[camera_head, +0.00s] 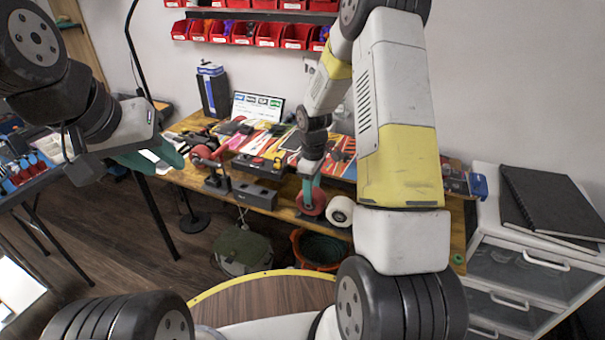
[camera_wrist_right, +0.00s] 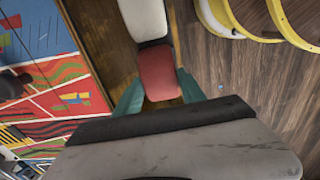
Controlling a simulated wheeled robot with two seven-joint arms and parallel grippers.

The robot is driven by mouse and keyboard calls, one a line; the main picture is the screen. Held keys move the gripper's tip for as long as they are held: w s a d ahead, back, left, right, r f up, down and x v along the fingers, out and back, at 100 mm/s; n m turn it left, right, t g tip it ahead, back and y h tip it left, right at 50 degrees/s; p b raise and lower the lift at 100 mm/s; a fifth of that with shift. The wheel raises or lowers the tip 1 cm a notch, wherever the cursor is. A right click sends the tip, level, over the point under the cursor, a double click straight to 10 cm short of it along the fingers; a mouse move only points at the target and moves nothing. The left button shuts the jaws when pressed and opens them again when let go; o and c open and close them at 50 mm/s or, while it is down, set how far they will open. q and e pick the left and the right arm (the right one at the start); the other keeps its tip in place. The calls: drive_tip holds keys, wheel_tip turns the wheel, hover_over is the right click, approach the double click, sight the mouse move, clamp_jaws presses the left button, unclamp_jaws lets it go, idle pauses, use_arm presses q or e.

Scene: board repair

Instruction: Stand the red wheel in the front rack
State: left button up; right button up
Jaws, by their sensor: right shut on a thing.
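The red wheel (camera_head: 311,203) is between the teal fingers of my right gripper (camera_head: 311,190), upright near the table's front edge. In the right wrist view the red wheel (camera_wrist_right: 158,76) shows between the fingers, which are shut on it. A white wheel (camera_head: 340,211) is close beside it on the right; it also shows in the wrist view (camera_wrist_right: 143,18). A dark low rack block (camera_head: 254,195) sits at the table's front edge, left of the held wheel. My left gripper (camera_head: 153,158) is open and empty, left of the table.
A dark box with a red button (camera_head: 257,164) stands behind the rack. A red-wheeled item (camera_head: 205,154) stands to its left. Tools lie on a coloured mat behind. A green bag (camera_head: 241,250) and an orange bucket (camera_head: 318,249) are on the floor. A white drawer cabinet (camera_head: 520,235) stands right.

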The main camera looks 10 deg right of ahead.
drive_tip(key=shift+f, duration=0.3)
idle(0.5)
drive_tip(key=o, duration=1.5)
drive_tip(key=shift+c, duration=0.5)
drive_tip(key=shift+c, duration=1.1)
drive_tip(key=shift+r, duration=3.75)
